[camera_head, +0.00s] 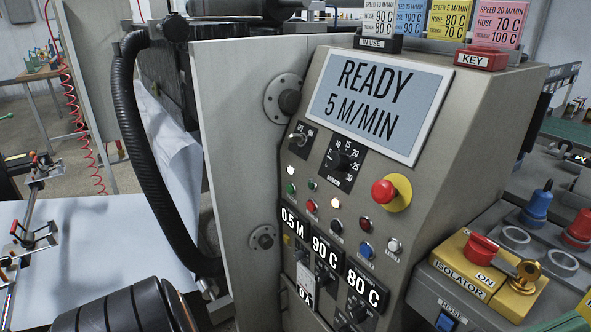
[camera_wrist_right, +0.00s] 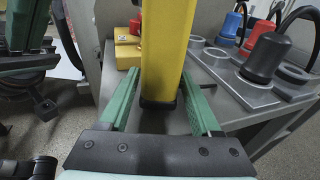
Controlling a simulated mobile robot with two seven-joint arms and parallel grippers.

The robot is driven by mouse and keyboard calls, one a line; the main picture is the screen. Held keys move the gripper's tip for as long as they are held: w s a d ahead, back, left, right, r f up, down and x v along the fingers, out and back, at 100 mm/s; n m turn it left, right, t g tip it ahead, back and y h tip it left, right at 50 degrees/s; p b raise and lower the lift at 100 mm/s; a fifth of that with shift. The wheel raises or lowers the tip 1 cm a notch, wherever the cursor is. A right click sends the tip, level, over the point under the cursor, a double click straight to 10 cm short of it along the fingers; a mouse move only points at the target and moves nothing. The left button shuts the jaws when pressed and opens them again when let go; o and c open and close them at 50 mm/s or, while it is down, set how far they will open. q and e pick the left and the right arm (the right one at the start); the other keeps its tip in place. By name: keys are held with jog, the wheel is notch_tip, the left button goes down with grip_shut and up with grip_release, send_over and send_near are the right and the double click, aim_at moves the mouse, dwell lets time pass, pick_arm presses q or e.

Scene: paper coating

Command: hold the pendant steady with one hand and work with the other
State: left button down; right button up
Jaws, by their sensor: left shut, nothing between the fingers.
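A tall yellow body with a dark lower end, which I take to be the pendant (camera_wrist_right: 165,45), stands upright in the middle of the right wrist view. The pendant's upper part is cut off by the frame. Green fingers of my left gripper (camera_wrist_right: 29,28) show at the upper left of the right wrist view, apart from the pendant, shut and empty. I cannot make out either gripper clearly in the head view.
A grey control panel (camera_head: 440,210) reads READY, 5 M/MIN, with knobs, lamps and a red stop button (camera_head: 384,191). A yellow isolator box (camera_head: 475,275) and coloured plugs (camera_head: 537,205) stand right. Coloured cards (camera_head: 452,18) stand on top. A black hose (camera_head: 135,150) hangs left.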

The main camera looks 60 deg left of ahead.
jog(key=shift+o, duration=1.4)
